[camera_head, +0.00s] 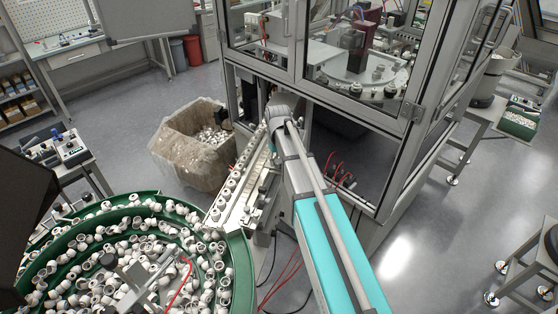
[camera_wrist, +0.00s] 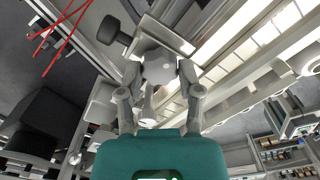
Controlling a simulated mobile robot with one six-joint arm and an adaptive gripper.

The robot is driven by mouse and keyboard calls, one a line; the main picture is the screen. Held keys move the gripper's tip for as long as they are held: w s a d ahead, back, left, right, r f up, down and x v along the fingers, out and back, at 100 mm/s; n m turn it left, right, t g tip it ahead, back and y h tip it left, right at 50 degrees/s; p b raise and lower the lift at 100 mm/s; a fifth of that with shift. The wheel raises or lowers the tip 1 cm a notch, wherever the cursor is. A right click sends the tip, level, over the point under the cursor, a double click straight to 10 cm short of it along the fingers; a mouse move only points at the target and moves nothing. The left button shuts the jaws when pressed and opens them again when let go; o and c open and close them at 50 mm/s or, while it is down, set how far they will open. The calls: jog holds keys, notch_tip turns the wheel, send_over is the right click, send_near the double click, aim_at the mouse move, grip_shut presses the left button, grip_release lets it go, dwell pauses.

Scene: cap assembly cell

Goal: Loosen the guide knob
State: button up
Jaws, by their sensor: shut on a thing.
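The knob sits against the underside of the metal guide rail. Its far side and its mounting are hidden. In the head view, my arm covers the gripper and the knob. The feed track (camera_head: 232,192), with a row of white caps along it, runs up beside my arm there.
A second, black knob (camera_wrist: 112,32) on a short stem is close by. The green-rimmed bowl feeder (camera_head: 240,262) full of white caps stands at lower left. The glazed machine cabinet (camera_head: 340,90) stands behind. A lined bin (camera_head: 190,150) is at left. Red tubes (camera_wrist: 62,30) hang nearby.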

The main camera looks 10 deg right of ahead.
jog(key=shift+c, duration=1)
jog(key=shift+d, duration=0.15)
grip_shut()
jog(key=shift+n, duration=3)
jog(key=o, duration=1.1)
grip_release()
